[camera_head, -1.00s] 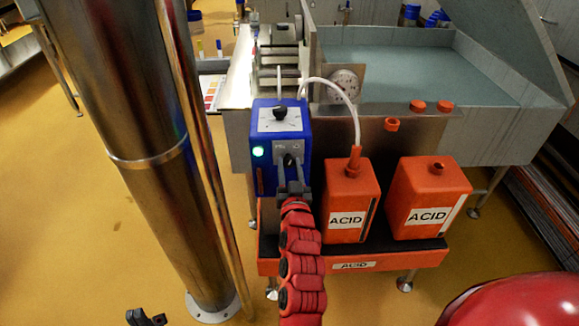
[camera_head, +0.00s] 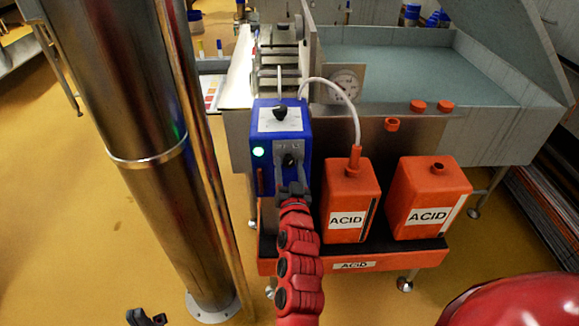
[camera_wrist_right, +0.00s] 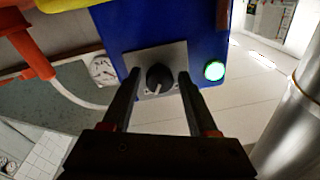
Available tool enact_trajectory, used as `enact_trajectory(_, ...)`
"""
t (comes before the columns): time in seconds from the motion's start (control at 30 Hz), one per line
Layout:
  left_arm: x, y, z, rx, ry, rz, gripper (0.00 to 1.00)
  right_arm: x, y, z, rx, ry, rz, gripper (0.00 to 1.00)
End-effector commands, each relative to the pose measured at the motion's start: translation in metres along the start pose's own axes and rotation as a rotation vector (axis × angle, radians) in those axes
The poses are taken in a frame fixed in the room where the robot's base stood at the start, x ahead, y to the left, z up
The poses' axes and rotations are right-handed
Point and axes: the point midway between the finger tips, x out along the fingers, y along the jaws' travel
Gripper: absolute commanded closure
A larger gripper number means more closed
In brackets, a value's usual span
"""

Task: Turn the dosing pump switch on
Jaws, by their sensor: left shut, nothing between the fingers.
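The dosing pump (camera_head: 265,178) is a blue box with a black knob on top. Its front switch (camera_head: 289,160) is a dark rotary knob on a grey plate. A round green lamp (camera_head: 258,152) beside it is lit. My right gripper (camera_head: 293,187) is just below and in front of the switch. In the right wrist view, its open fingers (camera_wrist_right: 157,92) stand on either side of the switch knob (camera_wrist_right: 160,77), with a gap on each side. The knob's pale mark points down in that view. My left gripper (camera_head: 146,318) is shut and empty at the bottom left edge.
Two orange acid canisters (camera_head: 347,200) (camera_head: 425,200) stand right of the pump on an orange tray (camera_head: 290,266). A white hose (camera_head: 345,92) arches from the pump to the nearer canister. A steel column (camera_head: 150,150) stands on the left.

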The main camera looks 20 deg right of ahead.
Motion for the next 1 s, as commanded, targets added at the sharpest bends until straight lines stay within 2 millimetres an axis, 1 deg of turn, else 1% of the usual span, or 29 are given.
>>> enact_trajectory(0.33,0.000,0.000,0.000,0.000,0.000,0.000,1.00,-0.001,0.000,-0.001,-0.001,0.002,0.001,0.29)
enact_trajectory(0.47,0.002,0.000,0.000,0.000,0.000,0.000,1.00,-0.010,0.000,-0.002,0.000,0.003,0.001,0.29)
enact_trajectory(0.57,0.003,0.000,-0.001,0.000,0.000,0.000,1.00,-0.026,-0.001,-0.001,-0.001,0.001,-0.001,0.29)
enact_trajectory(0.9,0.017,-0.001,-0.003,0.000,0.000,0.000,1.00,-0.112,-0.002,-0.001,0.000,-0.005,-0.004,0.29)
enact_trajectory(1.0,0.022,-0.001,-0.004,0.000,0.000,0.000,1.00,-0.134,-0.002,0.000,-0.001,-0.007,-0.004,0.29)
